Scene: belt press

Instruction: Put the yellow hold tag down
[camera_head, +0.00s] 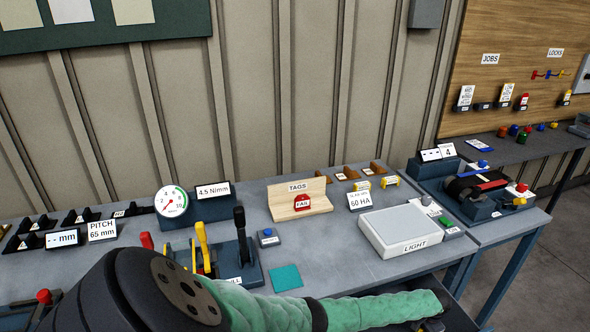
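I cannot make out a yellow hold tag for certain. A wooden tag stand (300,197) marked TAGS stands mid-bench and holds a red FAIL tag (302,202). An arm of mine in a green sleeve crosses the bottom of the view from the lower left to the right. Its dark end is at the lower edge, and no fingertips show. No other gripper shows.
The white light box (407,230) stands right of the stand. A teal pad (286,278) lies near the front. Bare bench lies between pad and light box.

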